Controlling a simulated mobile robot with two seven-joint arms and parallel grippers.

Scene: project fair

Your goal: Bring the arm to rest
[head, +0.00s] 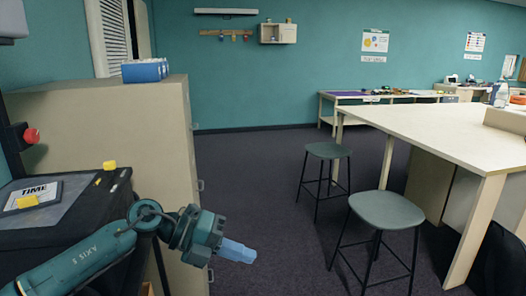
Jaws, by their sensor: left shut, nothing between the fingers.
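My left arm comes in from the lower left, teal in colour. Its left gripper (237,251) points right and slightly down, with its pale blue fingers together and nothing between them. It hangs in the air over the dark floor, in front of the beige cabinet (125,130). My right gripper does not show in the head view.
Blue boxes (141,72) sit on the cabinet. Two stools (386,209) stand by the light table (440,125). The floor between is clear.

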